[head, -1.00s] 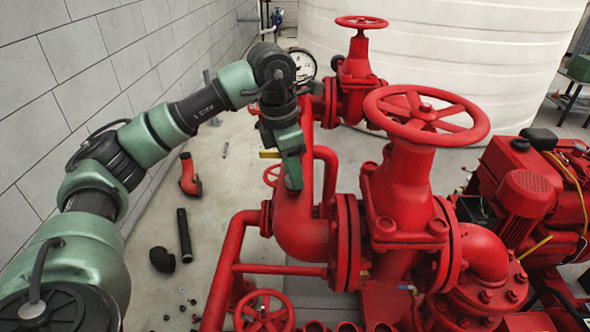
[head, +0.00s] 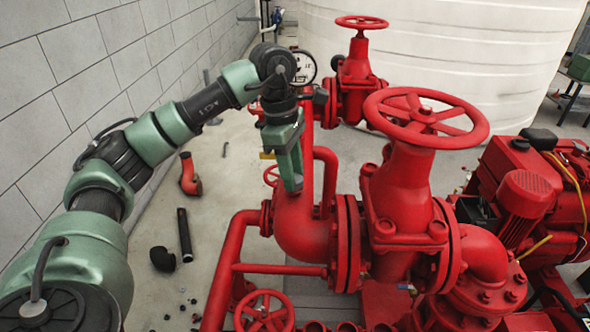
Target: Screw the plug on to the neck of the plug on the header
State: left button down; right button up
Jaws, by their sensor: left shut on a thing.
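My left gripper (head: 291,184) points down in front of the upright red header pipe (head: 308,155), just above the red elbow (head: 300,225). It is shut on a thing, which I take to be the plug. The gripper body hides the plug, and I cannot make it out. I cannot pick out the plug neck on the header either. Whether the plug touches the neck cannot be told from here. My right gripper is not in view.
A large red handwheel valve (head: 405,195) stands right of the gripper, with a second valve (head: 357,80) behind. A pressure gauge (head: 304,67) sits close behind my wrist. Loose pipe pieces (head: 184,235) lie on the floor at left. A block wall (head: 90,80) bounds the left.

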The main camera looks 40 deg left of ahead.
pick_arm(q)
jog(key=shift+s+d+f+m, duration=0.1)
jog(key=shift+d+m, duration=0.05)
jog(key=shift+m, duration=0.65)
jog(key=m, duration=0.2)
jog(key=shift+m+g, duration=0.3)
jog(key=shift+g, duration=0.1)
jog(key=shift+m, duration=1)
jog(key=shift+m+g+p, duration=0.3)
jog(key=shift+m, duration=0.8)
jog(key=shift+f+m, duration=0.1)
jog(key=shift+m, duration=1.1)
